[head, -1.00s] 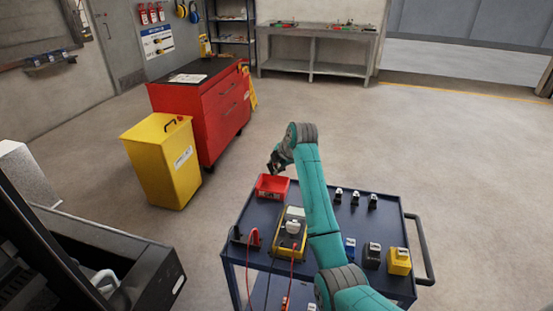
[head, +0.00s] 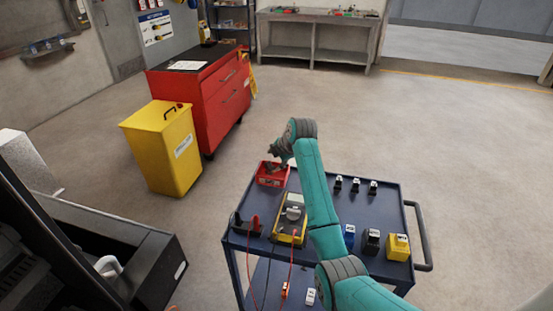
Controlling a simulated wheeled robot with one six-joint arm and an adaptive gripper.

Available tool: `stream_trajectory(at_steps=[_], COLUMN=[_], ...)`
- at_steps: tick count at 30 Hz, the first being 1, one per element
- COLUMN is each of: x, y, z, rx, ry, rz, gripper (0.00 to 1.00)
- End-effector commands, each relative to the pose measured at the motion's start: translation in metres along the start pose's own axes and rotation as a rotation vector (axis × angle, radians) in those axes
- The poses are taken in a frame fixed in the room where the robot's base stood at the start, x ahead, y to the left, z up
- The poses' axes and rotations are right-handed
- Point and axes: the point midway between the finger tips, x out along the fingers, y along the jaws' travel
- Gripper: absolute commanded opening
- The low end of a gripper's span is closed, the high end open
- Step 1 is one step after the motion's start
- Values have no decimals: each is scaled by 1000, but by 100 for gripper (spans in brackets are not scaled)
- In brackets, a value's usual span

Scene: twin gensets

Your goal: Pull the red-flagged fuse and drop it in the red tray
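The red tray (head: 264,181) sits at the far left corner of the dark blue cart. My gripper (head: 271,169) is at the end of the teal arm, pointing down at the tray. Its dark fingers overlap the tray's inside in the head view. They are too small and dark to show whether they are open or shut, or whether they hold anything. I cannot make out a red-flagged fuse anywhere; the tray's inside is partly hidden by my gripper.
On the cart (head: 330,205) are a yellow multimeter (head: 291,218) with red leads, three small black-and-white items (head: 355,185), and blue, black and yellow blocks (head: 397,247). A yellow bin (head: 160,150) and red tool cabinet (head: 205,95) stand behind left. Floor to the right is clear.

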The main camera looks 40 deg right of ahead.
Motion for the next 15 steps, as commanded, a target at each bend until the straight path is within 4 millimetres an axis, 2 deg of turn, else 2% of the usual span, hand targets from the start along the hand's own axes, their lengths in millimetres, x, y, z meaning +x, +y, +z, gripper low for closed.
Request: stream_trajectory(at_steps=[8,11,15], x=[-7,-19,-46], y=[0,1,1], z=[0,0,1], rx=[0,0,0], ry=[0,-1,-1], rz=[1,2,3], gripper=[59,59,59])
